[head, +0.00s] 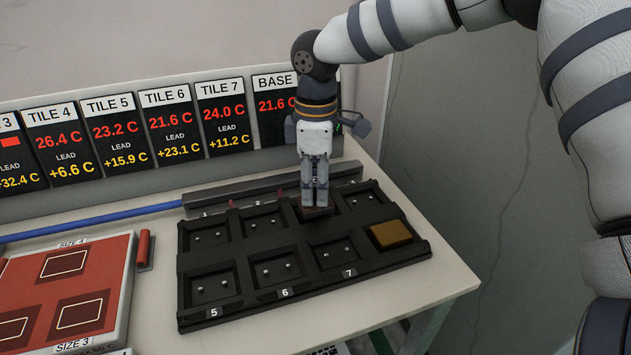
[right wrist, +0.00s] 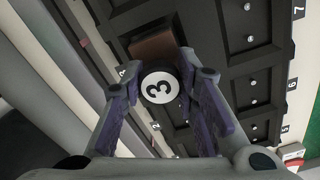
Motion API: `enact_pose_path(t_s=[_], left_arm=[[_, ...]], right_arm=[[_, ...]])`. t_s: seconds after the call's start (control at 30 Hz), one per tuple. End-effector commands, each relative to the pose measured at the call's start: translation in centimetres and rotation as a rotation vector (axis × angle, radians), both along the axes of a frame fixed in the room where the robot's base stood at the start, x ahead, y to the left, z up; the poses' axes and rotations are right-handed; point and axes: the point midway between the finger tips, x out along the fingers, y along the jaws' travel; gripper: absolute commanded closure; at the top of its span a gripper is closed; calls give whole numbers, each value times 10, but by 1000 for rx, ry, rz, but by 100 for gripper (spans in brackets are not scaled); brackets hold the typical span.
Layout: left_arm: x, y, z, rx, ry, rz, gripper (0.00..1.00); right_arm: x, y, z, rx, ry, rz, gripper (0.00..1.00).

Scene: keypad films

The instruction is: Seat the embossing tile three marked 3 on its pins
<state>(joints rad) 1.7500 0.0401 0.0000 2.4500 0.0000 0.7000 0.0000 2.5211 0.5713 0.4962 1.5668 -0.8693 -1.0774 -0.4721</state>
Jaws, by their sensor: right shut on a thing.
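Embossing tile three shows in the right wrist view as a brown block (right wrist: 154,44) beside a dark round knob whose white face (right wrist: 159,87) is marked 3. My right gripper (right wrist: 168,88) has its fingers on both sides of this knob, shut on it. In the head view the gripper (head: 316,206) points down at the back row of the black tray (head: 250,220), over the third pocket from the left. The tile's dark brown edge (head: 318,213) shows just under the fingertips. The pins below it are hidden, and I cannot tell whether it touches them. My left gripper is not in view.
A gold block (head: 391,234) fills the front right pocket. Several other pockets show bare pins. Temperature displays (head: 170,121) stand behind. A blue rod (head: 95,221) and a grey bar lie behind the tray. A red board (head: 75,290) lies at left.

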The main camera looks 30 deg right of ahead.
Motion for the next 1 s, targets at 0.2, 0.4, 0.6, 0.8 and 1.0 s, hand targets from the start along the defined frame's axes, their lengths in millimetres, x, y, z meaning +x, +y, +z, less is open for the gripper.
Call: enact_pose_path(t_s=[0.2,0.4,0.6,0.8,1.0], left_arm=[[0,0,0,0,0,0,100],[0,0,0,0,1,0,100],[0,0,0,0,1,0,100],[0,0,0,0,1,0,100],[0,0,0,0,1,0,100]], right_arm=[[0,0,-4,0,0,0,100],[0,0,-8,0,0,0,100],[0,0,-12,0,0,0,70],[0,0,-12,0,0,0,49],[0,0,-11,0,0,0,49]])
